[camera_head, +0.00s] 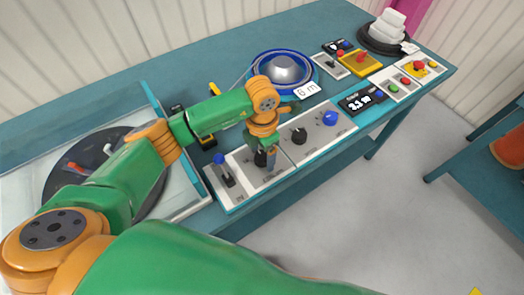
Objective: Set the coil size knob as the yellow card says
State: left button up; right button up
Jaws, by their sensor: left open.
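My left gripper (269,163) is open and points down at the white control panel (283,179). It is at a black knob (260,158), which it partly hides; I cannot tell whether it touches the knob. Another black knob (299,136) and a blue knob (329,118) sit farther right on the panels. The panel labels are too small to read, so I cannot tell which knob is for coil size. I cannot make out a yellow card with readable writing. My right gripper is not in view.
A blue-rimmed reel (284,70) with a white "6 m" or "8 m" tag (306,90) stands behind the panels. A blue-tipped lever (226,174) is left of the gripper.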

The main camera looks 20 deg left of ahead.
pick_arm(q)
grip_shut()
jog(key=shift+n, duration=1.3)
jog(key=n+b, duration=0.1)
jog(key=n, duration=0.2)
jog(key=shift+n, duration=0.3)
jog(key=n, duration=0.5)
jog(key=shift+n, duration=0.3)
grip_release()
